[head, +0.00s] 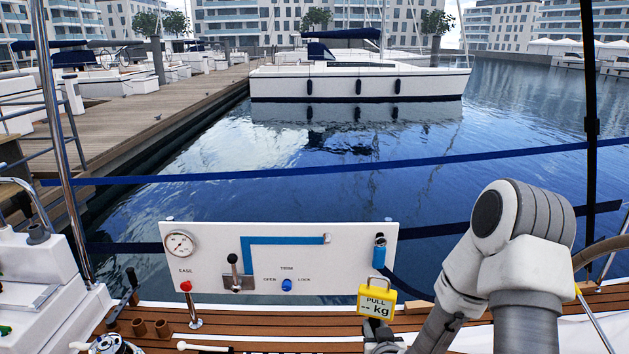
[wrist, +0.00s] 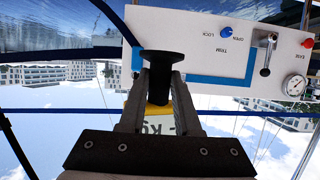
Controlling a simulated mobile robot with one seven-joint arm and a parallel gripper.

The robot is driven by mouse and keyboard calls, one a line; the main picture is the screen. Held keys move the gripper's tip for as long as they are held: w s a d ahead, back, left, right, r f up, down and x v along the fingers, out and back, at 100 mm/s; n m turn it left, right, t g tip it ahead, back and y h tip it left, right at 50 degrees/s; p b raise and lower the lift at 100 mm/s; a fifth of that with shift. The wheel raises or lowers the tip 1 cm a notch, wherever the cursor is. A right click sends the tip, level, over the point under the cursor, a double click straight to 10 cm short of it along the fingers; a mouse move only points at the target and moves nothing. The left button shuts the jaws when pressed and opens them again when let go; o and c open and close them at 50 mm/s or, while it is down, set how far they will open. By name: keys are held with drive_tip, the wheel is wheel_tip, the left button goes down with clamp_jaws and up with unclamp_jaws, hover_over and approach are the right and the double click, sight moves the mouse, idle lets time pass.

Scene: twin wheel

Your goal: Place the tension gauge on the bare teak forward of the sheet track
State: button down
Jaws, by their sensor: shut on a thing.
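The tension gauge (head: 377,302) is a yellow box with a grey shackle on top and a face reading "PULL -- kg". It is upright in the head view, in front of the white panel's lower right corner. In the wrist view my gripper (wrist: 158,90) is shut on the gauge, whose yellow edge and "kg" lettering (wrist: 158,125) show between the fingers. The teak (head: 250,318) is a brown planked strip along the bottom. I cannot clearly make out the sheet track.
The white panel (head: 210,270) carries a dial, a lever, a blue knob and a red button. Brown cups (head: 138,326) and a winch (head: 110,345) stand at lower left. A steering wheel rim (head: 600,250) is at right. Blue lifelines cross ahead, with water beyond.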

wheel_tip(320, 180, down, 27)
drive_tip(key=w+b, duration=0.1)
drive_tip(key=b, duration=2.8)
drive_tip(key=shift+r, duration=0.15)
drive_tip(key=shift+r, duration=0.1)
